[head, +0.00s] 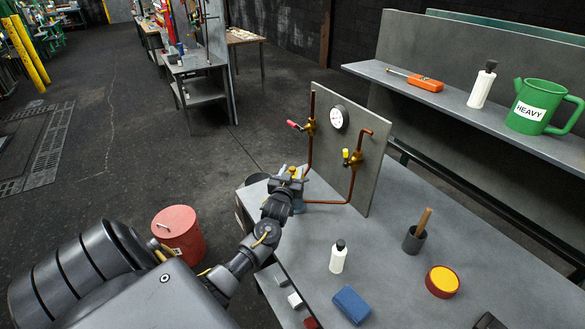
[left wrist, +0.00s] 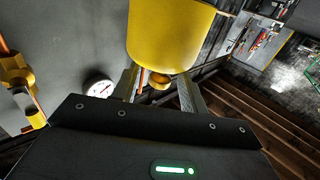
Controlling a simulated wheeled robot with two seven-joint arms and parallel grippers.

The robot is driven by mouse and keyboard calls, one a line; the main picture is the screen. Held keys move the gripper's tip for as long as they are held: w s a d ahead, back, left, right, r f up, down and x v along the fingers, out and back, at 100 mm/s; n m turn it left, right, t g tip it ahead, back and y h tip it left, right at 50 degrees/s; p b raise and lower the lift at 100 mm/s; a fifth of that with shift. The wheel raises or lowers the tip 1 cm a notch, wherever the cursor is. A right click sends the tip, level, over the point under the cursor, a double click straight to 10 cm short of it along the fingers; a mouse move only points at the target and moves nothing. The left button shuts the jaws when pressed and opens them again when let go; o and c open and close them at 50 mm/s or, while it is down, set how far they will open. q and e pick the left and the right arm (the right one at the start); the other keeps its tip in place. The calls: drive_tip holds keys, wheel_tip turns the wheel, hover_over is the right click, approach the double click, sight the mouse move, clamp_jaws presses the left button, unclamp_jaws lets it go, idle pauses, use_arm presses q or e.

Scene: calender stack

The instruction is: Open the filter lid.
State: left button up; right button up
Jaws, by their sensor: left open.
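My left gripper (head: 290,173) is over the left edge of the grey workbench, beside the copper piping. A small yellow part (head: 294,171) shows at its fingers in the head view; most of it is hidden. My right gripper is not in view.
A grey upright panel (head: 355,190) carries a gauge (head: 339,118), a red-handled valve (head: 301,126) and a yellow-handled valve (head: 352,158). A white bottle (head: 338,257), blue block (head: 351,305), pestle cup (head: 415,238) and red-yellow tin (head: 442,281) stand on the bench. A red bin (head: 179,235) is on the floor.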

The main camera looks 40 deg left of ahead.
use_arm(q)
drive_tip(key=shift+w+a, duration=0.3)
drive_tip(key=shift+w, duration=0.25)
clamp_jaws()
